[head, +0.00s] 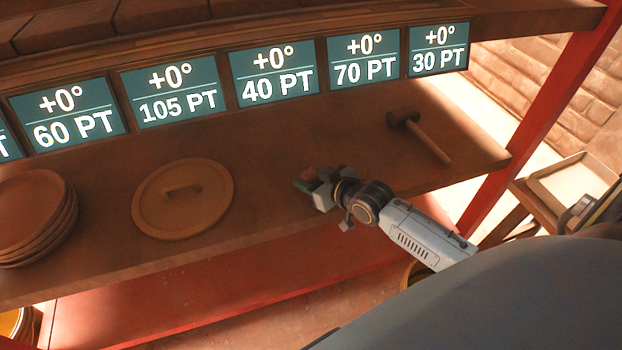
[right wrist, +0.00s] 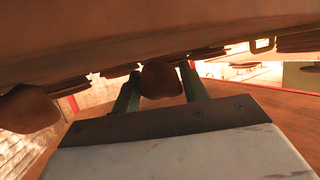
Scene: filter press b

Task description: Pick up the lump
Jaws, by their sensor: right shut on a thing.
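The lump (right wrist: 162,80) is a brown, rounded piece between the two dark green fingers of my right gripper (right wrist: 160,92) in the right wrist view. The fingers are shut on it, one on each side. In the head view my right gripper (head: 312,186) is over the front part of the brown shelf (head: 290,150), between the round lid and the mallet. Only a small reddish-brown bit of the lump (head: 303,184) shows at its fingertips. I cannot tell whether the lump touches the shelf. My left gripper is not in view.
A round lid (head: 183,212) with a handle lies left of the gripper, and stacked brown plates (head: 32,215) stand farther left. A mallet (head: 425,132) lies to the right. Several screens, one reading 40 PT (head: 274,75), line the back. A red post (head: 530,125) stands at the right end.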

